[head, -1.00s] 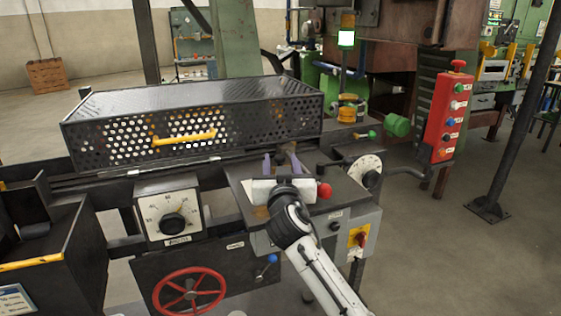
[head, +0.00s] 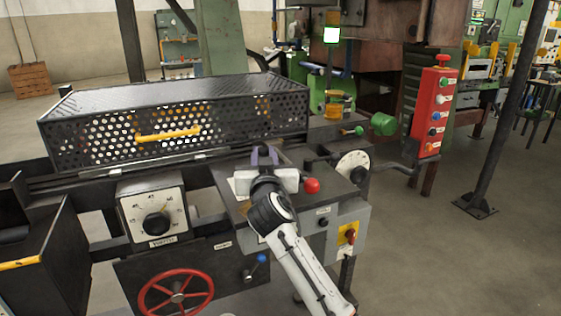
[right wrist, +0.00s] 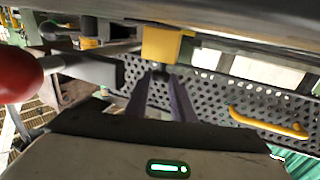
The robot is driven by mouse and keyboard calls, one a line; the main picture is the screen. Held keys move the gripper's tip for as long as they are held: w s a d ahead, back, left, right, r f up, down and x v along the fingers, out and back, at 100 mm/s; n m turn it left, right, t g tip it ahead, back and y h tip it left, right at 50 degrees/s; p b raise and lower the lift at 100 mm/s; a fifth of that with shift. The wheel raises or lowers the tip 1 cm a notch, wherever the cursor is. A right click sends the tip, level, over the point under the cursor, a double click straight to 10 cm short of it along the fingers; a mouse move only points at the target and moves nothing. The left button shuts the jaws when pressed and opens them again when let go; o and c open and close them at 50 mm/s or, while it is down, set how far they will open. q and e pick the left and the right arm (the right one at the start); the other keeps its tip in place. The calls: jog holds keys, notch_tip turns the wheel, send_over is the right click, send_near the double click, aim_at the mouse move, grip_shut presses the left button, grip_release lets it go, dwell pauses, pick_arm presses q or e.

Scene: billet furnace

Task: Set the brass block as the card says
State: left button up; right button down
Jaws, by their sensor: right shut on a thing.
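My right gripper (head: 265,156) is over the dark bench plate in front of the perforated guard. In the right wrist view its two purple-grey fingers (right wrist: 160,78) are closed on a small dark part at their tips. A yellow, brass-coloured block (right wrist: 166,44) shows right at the fingertips and touches or adjoins that part; how they join is hidden. In the head view the gripper and wrist cover the block. My left gripper is out of view.
The perforated guard (head: 190,125) with a yellow handle (head: 168,135) stands behind. A red ball knob (head: 312,186) is close to the gripper's right. A dial box (head: 155,213), red handwheel (head: 176,294), graduated disc (head: 353,164) and red button box (head: 435,110) surround the bench.

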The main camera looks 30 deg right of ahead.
jog(key=c, duration=1.5)
grip_release()
jog(key=b+v, duration=0.1)
jog(key=v, duration=0.8)
jog(key=shift+f, duration=0.1)
jog(key=shift+s+a+b, duration=0.25)
jog(key=shift+s+b, duration=0.05)
jog(key=shift+s, duration=0.3)
